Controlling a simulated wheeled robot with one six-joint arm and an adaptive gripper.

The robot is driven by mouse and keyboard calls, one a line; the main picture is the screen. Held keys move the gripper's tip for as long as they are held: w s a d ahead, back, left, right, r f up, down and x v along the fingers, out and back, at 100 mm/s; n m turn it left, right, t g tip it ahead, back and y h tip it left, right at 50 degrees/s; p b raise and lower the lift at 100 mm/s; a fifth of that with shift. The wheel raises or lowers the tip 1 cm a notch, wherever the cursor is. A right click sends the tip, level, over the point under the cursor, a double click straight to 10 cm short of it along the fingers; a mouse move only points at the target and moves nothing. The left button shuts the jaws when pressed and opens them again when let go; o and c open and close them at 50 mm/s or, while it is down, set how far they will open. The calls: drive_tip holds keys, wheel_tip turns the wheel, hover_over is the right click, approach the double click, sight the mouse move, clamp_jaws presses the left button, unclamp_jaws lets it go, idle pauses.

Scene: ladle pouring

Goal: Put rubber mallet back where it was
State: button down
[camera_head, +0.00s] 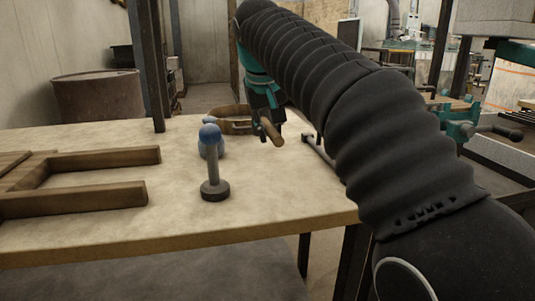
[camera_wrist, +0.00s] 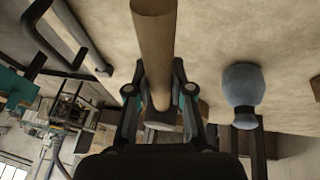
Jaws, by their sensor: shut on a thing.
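My gripper (camera_head: 264,108) is above the far part of the table and is shut on the rubber mallet. The mallet's wooden handle (camera_head: 271,132) sticks out below the jaws toward the camera, tilted. In the wrist view the handle (camera_wrist: 153,42) runs from the top edge down between the two fingers of my gripper (camera_wrist: 160,92). A grey end part (camera_wrist: 160,125) shows deeper between the fingers; the mallet's head is mostly hidden. In the head view the head is hidden behind the gripper. I cannot tell whether the mallet touches the table.
On the table (camera_head: 115,228) a grey post with a dark round base (camera_head: 214,188) and blue top stands nearer. A blue rounded object (camera_head: 221,147) is behind it. A brown band (camera_head: 232,126) lies beside my gripper. A wooden frame (camera_head: 100,196) lies left. The front middle is clear.

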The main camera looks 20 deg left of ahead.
drive_tip(key=shift+s+a+f, duration=0.15)
drive_tip(key=shift+a, duration=0.05)
drive_tip(key=shift+f+b, duration=0.85)
drive_tip(key=shift+f, duration=1.1)
drive_tip(key=c, duration=1)
unclamp_jaws()
drive_tip(key=shift+f, duration=0.15)
drive_tip(key=shift+c, duration=0.2)
drive_tip(key=p+v, duration=0.3)
drive_tip(key=v, duration=0.9)
drive_tip(key=shift+p, duration=0.4)
drive_tip(key=shift+d, duration=0.2)
